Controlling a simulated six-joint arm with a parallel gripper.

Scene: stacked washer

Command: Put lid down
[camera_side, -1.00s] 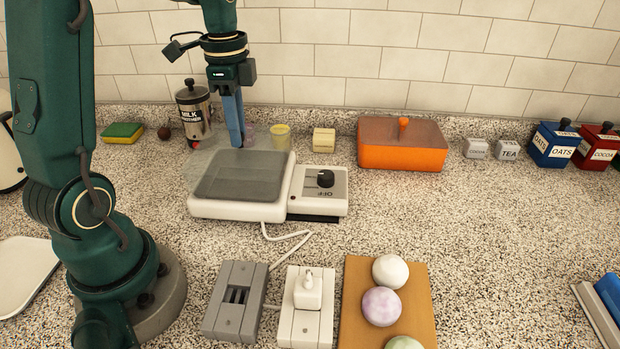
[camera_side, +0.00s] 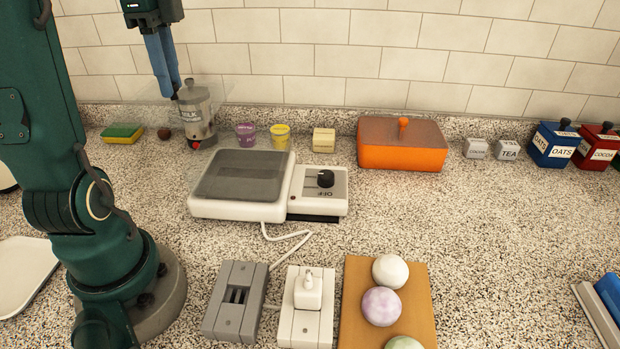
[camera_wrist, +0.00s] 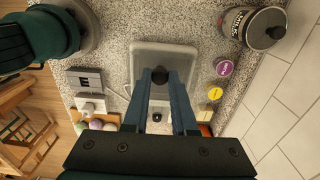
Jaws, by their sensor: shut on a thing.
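My gripper (camera_side: 174,92) is shut on the small dark knob of a clear, see-through lid (camera_side: 218,91). It holds the lid in the air near the back wall, left of the white hot plate (camera_side: 237,211). The milk frother can (camera_side: 198,125) shows hazily through the lid in the side view. In the wrist view my gripper (camera_wrist: 160,80) has the dark lid knob (camera_wrist: 159,73) between its fingertips. The lid's outline is faint and hard to separate from what lies below it. The hot plate has a bare grey top and a control box with a dark dial.
A purple cup (camera_side: 246,135), a yellow cup (camera_side: 280,136) and a cream block (camera_side: 324,140) stand behind the hot plate. An orange box (camera_side: 401,158) is to their right. A sponge (camera_side: 122,133) lies at left.

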